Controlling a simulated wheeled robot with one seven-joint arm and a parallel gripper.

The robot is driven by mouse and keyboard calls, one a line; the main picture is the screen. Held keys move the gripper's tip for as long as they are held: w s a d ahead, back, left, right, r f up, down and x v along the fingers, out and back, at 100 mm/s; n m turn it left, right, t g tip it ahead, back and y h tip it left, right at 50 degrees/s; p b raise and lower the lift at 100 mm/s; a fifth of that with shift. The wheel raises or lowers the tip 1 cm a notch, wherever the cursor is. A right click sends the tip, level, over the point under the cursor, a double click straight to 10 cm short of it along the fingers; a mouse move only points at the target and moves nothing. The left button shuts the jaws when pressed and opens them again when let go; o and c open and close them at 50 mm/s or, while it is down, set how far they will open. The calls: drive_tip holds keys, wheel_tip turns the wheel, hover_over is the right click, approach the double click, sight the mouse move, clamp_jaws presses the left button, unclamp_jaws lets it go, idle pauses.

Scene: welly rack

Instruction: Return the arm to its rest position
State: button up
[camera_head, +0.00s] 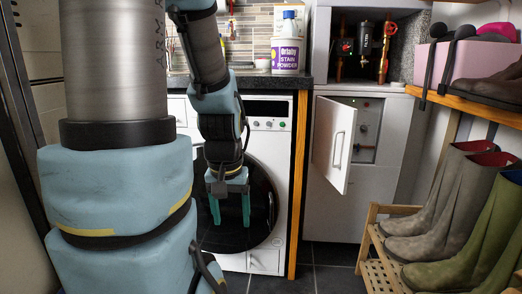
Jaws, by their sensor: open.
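My arm reaches up and back down in front of the white washing machine (276,152). My gripper (231,222) hangs from its end with two teal fingers pointing down, set apart and empty. It shows against the machine's dark round door (262,210). I cannot tell how much space lies between the fingers and the door. The large near arm links fill the left of the view and hide part of the machine.
A tub of stain powder (288,55) stands on the dark counter (300,81). A small white cupboard door (334,145) hangs open. At the right, several wellies (436,205) stand on a wooden rack (373,256). Dark floor tiles (325,277) show bare between machine and rack.

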wheel_tip(320, 180, up, 30)
drive_tip(key=p, duration=2.8)
drive_tip(key=shift+r, duration=0.2)
drive_tip(key=shift+o, duration=0.5)
